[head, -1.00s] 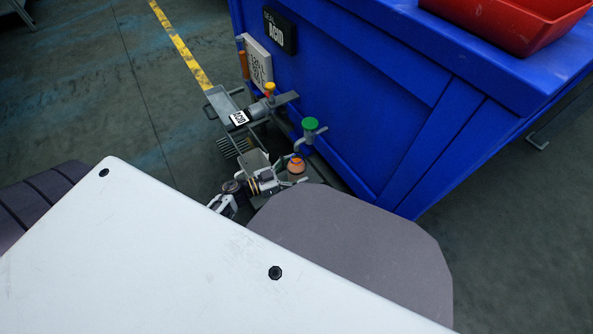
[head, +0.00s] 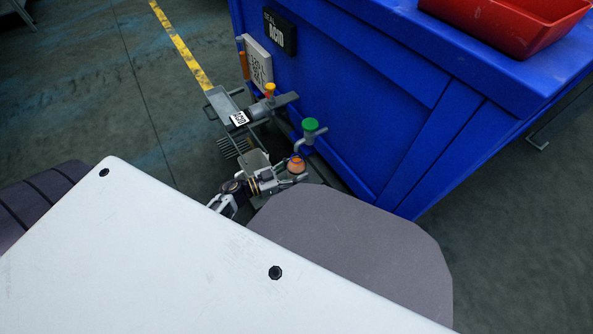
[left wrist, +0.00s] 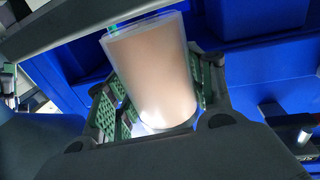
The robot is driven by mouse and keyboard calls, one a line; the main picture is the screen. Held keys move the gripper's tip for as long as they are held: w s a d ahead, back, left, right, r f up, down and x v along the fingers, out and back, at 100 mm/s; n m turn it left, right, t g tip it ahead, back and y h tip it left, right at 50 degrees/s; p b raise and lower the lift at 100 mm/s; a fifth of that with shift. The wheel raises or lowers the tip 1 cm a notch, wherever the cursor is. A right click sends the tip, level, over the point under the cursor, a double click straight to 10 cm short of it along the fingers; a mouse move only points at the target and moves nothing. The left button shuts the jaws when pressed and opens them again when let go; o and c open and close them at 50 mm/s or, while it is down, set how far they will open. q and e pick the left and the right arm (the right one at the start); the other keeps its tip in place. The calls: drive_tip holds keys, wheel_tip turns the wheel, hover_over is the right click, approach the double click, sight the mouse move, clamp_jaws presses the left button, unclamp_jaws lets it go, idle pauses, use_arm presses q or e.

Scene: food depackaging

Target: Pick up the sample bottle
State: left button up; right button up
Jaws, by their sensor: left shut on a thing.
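My left gripper (head: 283,180) is at the bottle in the head view. In the left wrist view its green-padded fingers (left wrist: 155,100) stand on both sides of the bottle, shut on it. Whether the bottle touches a support beneath is hidden. My right gripper is in neither view.
A large blue tank (head: 370,110) with an acid label stands close behind the bottle. A red tray (head: 510,22) sits on top. Open floor (head: 90,100) lies left.

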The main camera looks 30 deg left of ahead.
use_arm(q)
drive_tip(key=shift+s+r+p, duration=0.1)
drive_tip(key=shift+r+p, duration=0.5)
drive_tip(key=shift+r, duration=0.1)
drive_tip(key=p+v, duration=0.5)
drive_tip(key=v, duration=1.2)
drive_tip(key=shift+s+a, duration=0.25)
drive_tip(key=shift+s, duration=0.1)
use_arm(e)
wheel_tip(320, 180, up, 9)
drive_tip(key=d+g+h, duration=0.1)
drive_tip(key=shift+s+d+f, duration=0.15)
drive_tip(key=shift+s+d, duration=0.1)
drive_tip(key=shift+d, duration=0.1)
use_arm(q)
drive_tip(key=shift+f, duration=0.1)
drive_tip(key=shift+s+a, duration=0.1)
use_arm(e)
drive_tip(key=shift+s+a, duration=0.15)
